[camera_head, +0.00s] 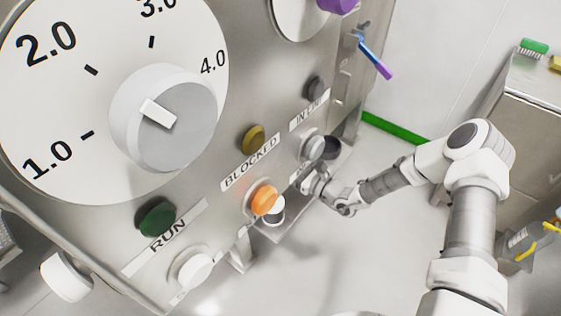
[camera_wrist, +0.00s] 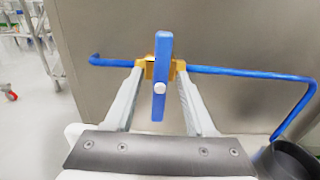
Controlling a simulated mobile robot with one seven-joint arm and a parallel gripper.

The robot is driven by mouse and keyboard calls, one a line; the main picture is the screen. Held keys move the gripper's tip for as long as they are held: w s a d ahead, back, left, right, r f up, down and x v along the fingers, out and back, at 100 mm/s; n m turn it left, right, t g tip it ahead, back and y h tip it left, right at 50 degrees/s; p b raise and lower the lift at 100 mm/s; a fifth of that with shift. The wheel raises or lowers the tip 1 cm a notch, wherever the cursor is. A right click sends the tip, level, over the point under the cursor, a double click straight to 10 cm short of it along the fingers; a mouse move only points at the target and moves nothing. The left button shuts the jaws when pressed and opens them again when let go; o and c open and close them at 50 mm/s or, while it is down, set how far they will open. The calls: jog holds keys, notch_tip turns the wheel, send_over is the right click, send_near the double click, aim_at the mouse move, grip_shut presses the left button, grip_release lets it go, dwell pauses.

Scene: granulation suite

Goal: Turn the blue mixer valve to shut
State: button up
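The blue valve handle (camera_wrist: 160,85) is a flat bar with a pale round hub, upright in the wrist view. It crosses a brass valve body (camera_wrist: 150,69) on a blue pipe (camera_wrist: 245,73). My gripper (camera_wrist: 160,72) is open, with one pale finger on each side of the handle. The fingertips reach close to the brass body, and gaps show between fingers and handle. In the head view my gripper (camera_head: 312,183) is low beside the panel, partly hidden by it. I cannot make out this valve there.
A large grey panel (camera_head: 225,60) with a white dial (camera_head: 45,110), an orange button (camera_head: 263,200) and several other buttons fills the head view's left. A blue-and-purple lever (camera_head: 373,57) is at its far edge. A dark cylinder (camera_wrist: 285,160) is at the wrist view's lower right. Open floor (camera_head: 400,235) shows.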

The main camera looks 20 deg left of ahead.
jog(key=p+v, duration=0.2)
jog(key=v, duration=1.5)
jog(key=shift+d+p, duration=0.2)
jog(key=shift+p, duration=0.1)
jog(key=shift+s, duration=0.1)
